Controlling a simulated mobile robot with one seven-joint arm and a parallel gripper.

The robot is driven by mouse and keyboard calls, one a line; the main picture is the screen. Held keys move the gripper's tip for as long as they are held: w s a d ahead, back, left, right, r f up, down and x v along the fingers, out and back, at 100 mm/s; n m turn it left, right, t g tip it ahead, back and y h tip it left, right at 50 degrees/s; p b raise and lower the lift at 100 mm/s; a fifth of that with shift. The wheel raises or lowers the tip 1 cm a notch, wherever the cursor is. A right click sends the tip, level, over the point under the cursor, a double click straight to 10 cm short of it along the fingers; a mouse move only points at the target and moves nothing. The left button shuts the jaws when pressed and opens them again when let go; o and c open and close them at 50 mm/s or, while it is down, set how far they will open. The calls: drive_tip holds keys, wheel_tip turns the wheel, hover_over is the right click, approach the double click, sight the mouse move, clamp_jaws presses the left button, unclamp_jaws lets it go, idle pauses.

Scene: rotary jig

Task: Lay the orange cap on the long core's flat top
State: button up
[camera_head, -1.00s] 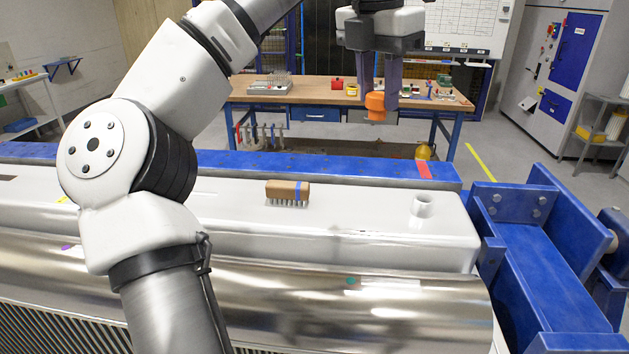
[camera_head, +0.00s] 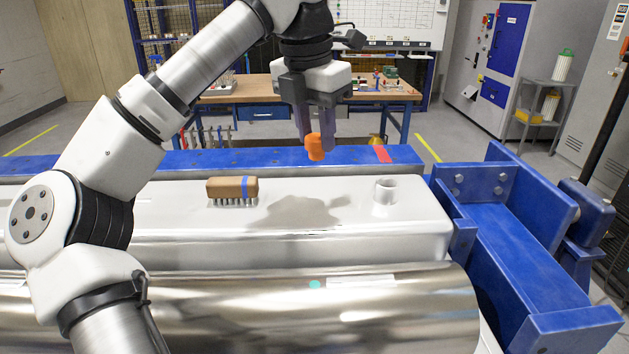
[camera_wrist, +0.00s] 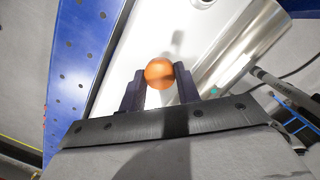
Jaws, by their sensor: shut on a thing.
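The orange cap (camera_head: 315,147) is held between the fingertips of my gripper (camera_head: 316,140), above the far side of the long core. It also shows in the wrist view (camera_wrist: 159,73) between the two dark fingers. My gripper is shut on it, fingers pointing down. The long core (camera_head: 330,245) is the large pale metal body lying across the head view, with a flat white top. My gripper's shadow falls on this top, left of a small white ring. The cap is apart from the surface.
A wooden brush with a blue band (camera_head: 232,189) lies on the flat top at left. A small white ring (camera_head: 385,191) stands on it at right. A blue frame (camera_head: 505,230) rises at the right end. A workbench (camera_head: 240,93) stands behind.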

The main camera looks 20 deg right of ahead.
sight(311, 139)
wheel_tip(311, 139, down, 8)
drive_tip(key=shift+r+p, duration=0.1)
drive_tip(key=shift+p, duration=0.35)
drive_tip(key=o, duration=1)
drive_tip(key=r, duration=0.4)
drive_tip(key=a+r, duration=0.1)
drive_tip(key=r, duration=0.3)
drive_tip(key=s+r+b, duration=0.1)
drive_tip(key=r, duration=0.3)
drive_tip(key=shift+a, duration=0.25)
